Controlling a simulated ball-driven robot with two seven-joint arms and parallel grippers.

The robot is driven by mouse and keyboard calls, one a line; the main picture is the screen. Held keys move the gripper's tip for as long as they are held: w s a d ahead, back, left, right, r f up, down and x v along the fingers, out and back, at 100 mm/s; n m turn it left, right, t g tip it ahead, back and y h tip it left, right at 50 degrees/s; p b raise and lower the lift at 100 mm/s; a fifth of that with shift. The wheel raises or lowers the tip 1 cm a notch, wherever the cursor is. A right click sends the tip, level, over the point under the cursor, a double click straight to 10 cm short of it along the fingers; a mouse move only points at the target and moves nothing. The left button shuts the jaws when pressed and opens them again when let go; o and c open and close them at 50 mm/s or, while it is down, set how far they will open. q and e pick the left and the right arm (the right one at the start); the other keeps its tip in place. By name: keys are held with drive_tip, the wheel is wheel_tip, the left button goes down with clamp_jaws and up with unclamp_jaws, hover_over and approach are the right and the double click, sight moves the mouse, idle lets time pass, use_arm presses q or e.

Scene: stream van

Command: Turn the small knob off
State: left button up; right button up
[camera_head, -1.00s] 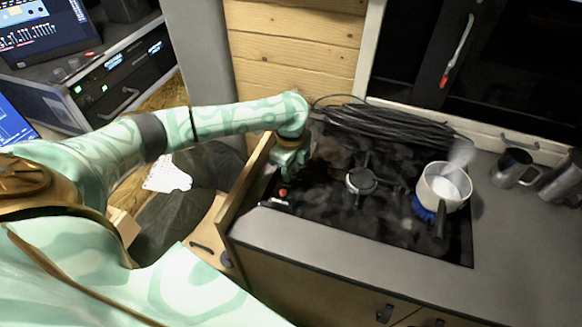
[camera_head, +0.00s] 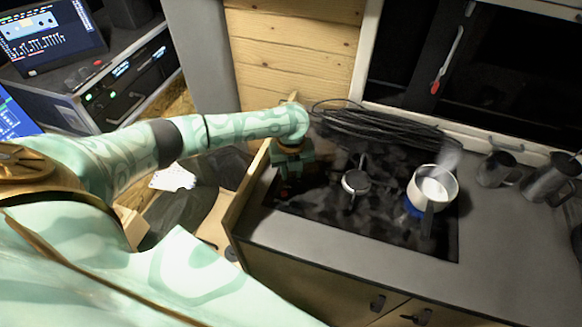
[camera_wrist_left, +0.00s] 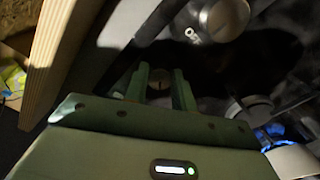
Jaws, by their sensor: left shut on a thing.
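My left gripper (camera_head: 290,182) is at the front left corner of the black stove top (camera_head: 320,205), pointing down. In the left wrist view its two green fingers (camera_wrist_left: 161,88) are shut on a small round knob (camera_wrist_left: 160,80), which shows dimly between them. In the head view the gripper mostly hides the knob. A larger metallic knob (camera_wrist_left: 224,17) sits apart from the fingers in the left wrist view. A blue flame (camera_head: 411,208) burns under the white pot (camera_head: 432,187), and it also shows in the left wrist view (camera_wrist_left: 280,131). My right gripper is not in view.
A bare burner (camera_head: 356,182) lies between my gripper and the pot. A coil of black cable (camera_head: 375,128) lies along the back. Metal mugs (camera_head: 495,169) stand at the right. A wooden board edge (camera_head: 247,190) rises just left of the stove.

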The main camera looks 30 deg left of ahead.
sight(291, 173)
use_arm(q)
drive_tip(key=m, duration=0.4)
drive_tip(key=shift+m+p, duration=0.3)
drive_tip(key=shift+m, duration=2)
drive_tip(key=o, duration=1)
wheel_tip(291, 173, up, 16)
drive_tip(key=p, duration=0.3)
drive_tip(key=shift+r+p, duration=0.15)
drive_tip(key=shift+p, duration=0.2)
